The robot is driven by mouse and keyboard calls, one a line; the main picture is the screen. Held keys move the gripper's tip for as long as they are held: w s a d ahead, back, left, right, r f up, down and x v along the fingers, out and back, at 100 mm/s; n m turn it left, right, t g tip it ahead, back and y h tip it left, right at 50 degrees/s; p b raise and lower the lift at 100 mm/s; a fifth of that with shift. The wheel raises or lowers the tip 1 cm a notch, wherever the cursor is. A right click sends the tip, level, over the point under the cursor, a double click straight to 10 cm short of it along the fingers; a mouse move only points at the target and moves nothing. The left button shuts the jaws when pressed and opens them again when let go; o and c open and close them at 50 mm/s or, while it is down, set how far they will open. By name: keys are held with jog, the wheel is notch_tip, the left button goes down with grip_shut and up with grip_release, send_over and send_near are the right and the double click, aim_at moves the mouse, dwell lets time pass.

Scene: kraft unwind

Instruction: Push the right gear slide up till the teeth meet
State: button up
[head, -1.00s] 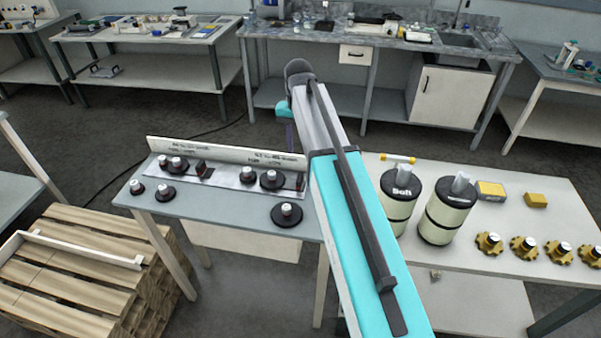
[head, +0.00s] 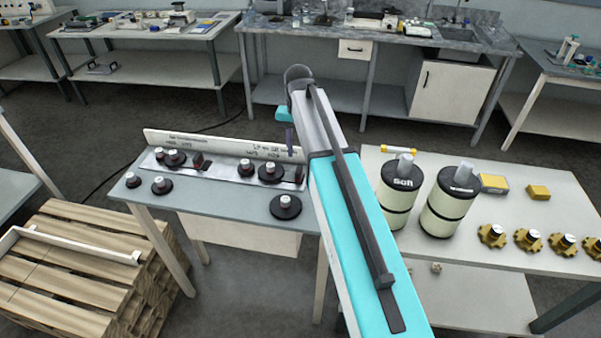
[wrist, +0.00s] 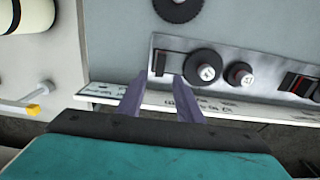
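The right gear plate (head: 225,174) lies on the grey-blue table. It carries two dark gears with pale hubs, a smaller one (head: 246,168) and a larger one (head: 270,172); their rims look very close, and whether teeth touch is unclear. A dark upright block (head: 299,175), apparently the right slide's handle, stands at the plate's right end, partly behind my arm. In the wrist view this block (wrist: 160,63) lies just beyond my fingertips. My gripper (wrist: 160,77) has two purple fingers apart, with nothing between them. One finger shows in the head view (head: 290,139).
A white lettered rail (head: 220,144) runs behind the plate. A left gear pair (head: 172,158) with a dark red block (head: 200,162) shares it. Loose gears lie in front, one large (head: 285,207). Two canisters (head: 400,197) stand on the right table.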

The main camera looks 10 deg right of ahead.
aim_at(299, 168)
jog(key=shift+f+b, duration=2.45)
jog(key=shift+f, duration=1.9)
